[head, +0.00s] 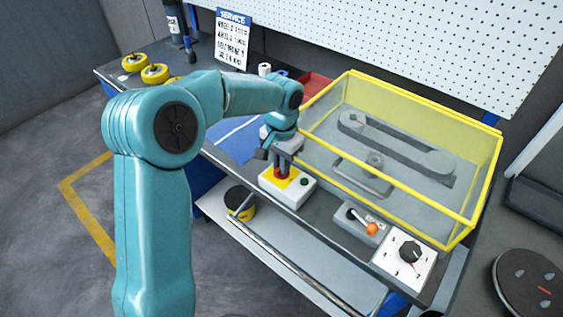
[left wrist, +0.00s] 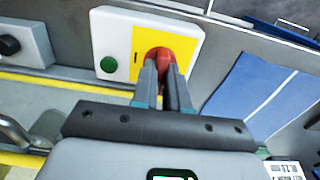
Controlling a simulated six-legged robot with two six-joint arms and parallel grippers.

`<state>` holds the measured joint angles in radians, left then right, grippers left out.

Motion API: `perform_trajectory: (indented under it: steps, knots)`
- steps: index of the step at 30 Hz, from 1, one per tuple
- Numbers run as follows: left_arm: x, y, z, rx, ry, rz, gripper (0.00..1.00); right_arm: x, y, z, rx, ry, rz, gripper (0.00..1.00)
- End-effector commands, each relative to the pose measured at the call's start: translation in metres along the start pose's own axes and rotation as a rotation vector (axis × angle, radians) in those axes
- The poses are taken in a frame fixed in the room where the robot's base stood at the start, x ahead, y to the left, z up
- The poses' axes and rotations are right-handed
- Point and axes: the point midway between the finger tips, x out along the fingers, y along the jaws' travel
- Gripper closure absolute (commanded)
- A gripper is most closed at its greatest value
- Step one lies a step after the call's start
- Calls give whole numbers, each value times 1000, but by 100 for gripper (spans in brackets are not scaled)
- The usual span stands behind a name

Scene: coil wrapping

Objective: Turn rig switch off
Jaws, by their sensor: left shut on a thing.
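A white switch box (head: 290,192) with a yellow plate, a red knob (head: 282,173) and a green button (head: 304,182) is fixed along the bench's front edge. In the left wrist view the red knob (left wrist: 162,54) stands on the yellow plate (left wrist: 122,44), with the green button (left wrist: 108,64) beside it. My left gripper (head: 281,163) comes down from above and is shut on the red knob. Its fingers (left wrist: 167,78) cover part of the knob, so its turn position cannot be told. My right gripper is not in view.
A yellow-framed guard (head: 400,199) encloses a belt rig (head: 395,145) behind the box. A lever with an orange knob (head: 371,229) and a black dial (head: 410,251) sit to the right. A service sign (head: 232,40) and yellow wheels (head: 154,73) are at the back left.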

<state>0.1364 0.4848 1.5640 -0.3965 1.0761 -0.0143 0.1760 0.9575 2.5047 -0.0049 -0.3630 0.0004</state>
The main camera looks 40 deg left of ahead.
Motion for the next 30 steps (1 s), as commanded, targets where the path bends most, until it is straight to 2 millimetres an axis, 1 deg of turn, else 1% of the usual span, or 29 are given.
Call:
perform_trajectory:
  steps: [1,9,10,11,12,20,23,26,29,30]
  knots:
    - [3,1,2,-3,-9,3,100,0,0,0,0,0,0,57]
    - [3,1,2,-4,-10,3,100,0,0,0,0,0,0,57]
    - [3,1,2,-4,-10,3,83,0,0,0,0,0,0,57]
    - [3,1,2,-3,-10,3,73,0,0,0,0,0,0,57]
    - [2,1,2,-3,-9,3,61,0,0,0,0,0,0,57]
    - [1,0,1,-2,-4,1,61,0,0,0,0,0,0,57]
    - [-3,0,0,-2,-2,1,61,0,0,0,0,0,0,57]
    - [-17,0,-1,-3,1,0,61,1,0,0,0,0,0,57]
    - [-40,0,-1,-2,3,-1,61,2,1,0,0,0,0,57]
    - [-50,0,-1,-2,3,-1,61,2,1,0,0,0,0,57]
